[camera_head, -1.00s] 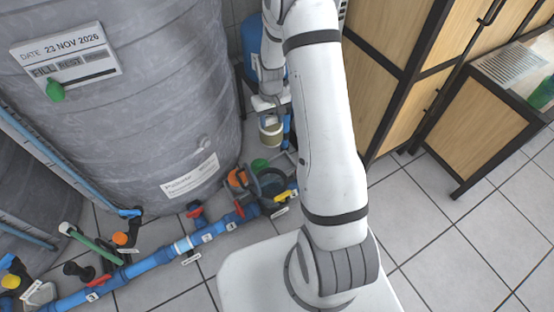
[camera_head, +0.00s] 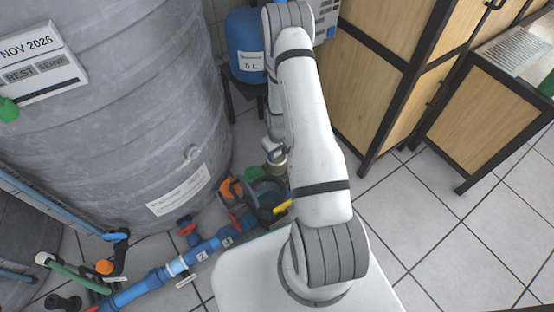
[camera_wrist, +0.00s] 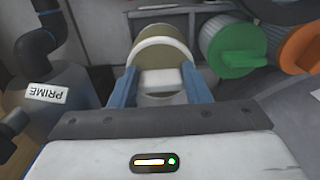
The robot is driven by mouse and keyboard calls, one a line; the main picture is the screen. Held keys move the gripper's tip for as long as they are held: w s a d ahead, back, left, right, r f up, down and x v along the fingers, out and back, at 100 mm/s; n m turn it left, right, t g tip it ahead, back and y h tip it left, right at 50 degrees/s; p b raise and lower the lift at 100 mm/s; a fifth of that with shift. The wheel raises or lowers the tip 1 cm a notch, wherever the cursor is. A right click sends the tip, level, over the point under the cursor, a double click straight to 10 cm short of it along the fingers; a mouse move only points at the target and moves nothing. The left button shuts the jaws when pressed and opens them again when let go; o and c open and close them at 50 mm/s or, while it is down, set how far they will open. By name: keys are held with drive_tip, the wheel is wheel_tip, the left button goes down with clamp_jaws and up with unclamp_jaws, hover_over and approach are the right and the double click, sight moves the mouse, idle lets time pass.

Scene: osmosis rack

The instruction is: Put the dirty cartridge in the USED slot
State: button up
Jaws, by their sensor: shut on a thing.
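My gripper (camera_wrist: 160,85) has two blue fingers shut on a cartridge (camera_wrist: 173,55) with a dull olive-beige round face and a pale rim. I take it for the dirty cartridge. In the head view the cartridge (camera_head: 276,166) shows only partly below the gripper, close to the green and orange parts on the floor piping. My arm hides much of the area around it. No label reading USED can be made out in either view, so I cannot tell which opening is that slot.
A green-capped cylinder (camera_wrist: 235,48) and an orange one (camera_wrist: 301,45) lie right of the cartridge. A grey vessel (camera_wrist: 62,105) labelled PRIME is at left. The large grey tank (camera_head: 130,110), blue pipe (camera_head: 150,285), blue tank (camera_head: 247,40) and wooden cabinet (camera_head: 375,80) surround the arm.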

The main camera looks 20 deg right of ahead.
sight(278, 158)
wheel_tip(278, 158, down, 3)
drive_tip(key=shift+f+b, duration=0.15)
drive_tip(key=shift+b, duration=0.4)
drive_tip(key=o, duration=1.3)
